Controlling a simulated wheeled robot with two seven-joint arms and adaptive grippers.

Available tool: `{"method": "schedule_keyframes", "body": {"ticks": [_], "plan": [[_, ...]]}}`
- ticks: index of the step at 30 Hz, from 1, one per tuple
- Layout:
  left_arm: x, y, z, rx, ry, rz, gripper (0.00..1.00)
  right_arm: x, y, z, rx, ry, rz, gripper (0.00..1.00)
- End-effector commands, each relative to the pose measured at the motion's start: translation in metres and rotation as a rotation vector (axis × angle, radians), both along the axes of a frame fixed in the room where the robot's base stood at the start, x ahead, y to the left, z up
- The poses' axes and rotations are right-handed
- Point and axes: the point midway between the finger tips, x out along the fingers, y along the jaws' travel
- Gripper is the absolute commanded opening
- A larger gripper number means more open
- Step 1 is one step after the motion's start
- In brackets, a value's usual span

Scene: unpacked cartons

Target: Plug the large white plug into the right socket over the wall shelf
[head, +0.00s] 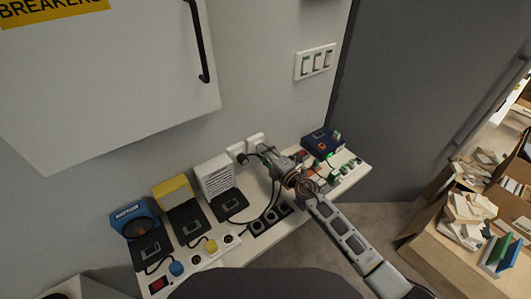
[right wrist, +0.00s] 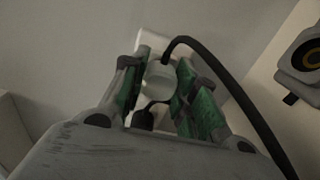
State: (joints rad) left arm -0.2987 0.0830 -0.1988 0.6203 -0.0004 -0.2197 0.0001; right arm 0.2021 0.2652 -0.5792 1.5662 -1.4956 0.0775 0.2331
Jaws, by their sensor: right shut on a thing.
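The white wall sockets (head: 250,145) sit low on the grey wall, just above the back of the shelf (head: 215,250). My right gripper (head: 262,157) is at the sockets, its fingers pointing at the wall close to the right socket. In the right wrist view, my right gripper (right wrist: 160,80) has its green pads on either side of the large white plug (right wrist: 158,82) and is shut on it. A black cable (right wrist: 213,62) arches from the plug. The white socket plate (right wrist: 152,42) shows behind it. I cannot tell whether the plug's pins are in the socket. My left gripper is not in view.
A black plug (head: 242,159) is at the left socket, beside my fingers. A white slatted box (head: 215,177), a yellow box (head: 173,190) and a blue motor (head: 130,218) stand left. A dark blue box (head: 320,143) stands right. A switch plate (head: 315,61) is above.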

Motion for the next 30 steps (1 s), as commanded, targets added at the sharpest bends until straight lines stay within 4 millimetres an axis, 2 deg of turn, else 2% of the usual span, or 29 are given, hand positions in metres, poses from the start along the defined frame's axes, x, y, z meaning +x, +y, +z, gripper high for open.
{"method": "schedule_keyframes", "body": {"ticks": [22,23,28,30], "plan": [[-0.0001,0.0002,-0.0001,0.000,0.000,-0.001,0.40,0.0041,0.0030,0.0001,-0.001,-0.001,0.000,0.02],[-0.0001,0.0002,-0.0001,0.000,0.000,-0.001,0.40,0.0041,0.0030,0.0001,-0.001,-0.001,0.000,0.32],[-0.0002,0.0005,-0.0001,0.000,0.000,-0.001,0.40,0.0041,0.0030,0.0001,0.000,0.000,0.000,0.54],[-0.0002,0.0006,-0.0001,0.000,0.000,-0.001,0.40,0.0041,0.0030,0.0001,0.000,0.000,0.000,0.54]]}}
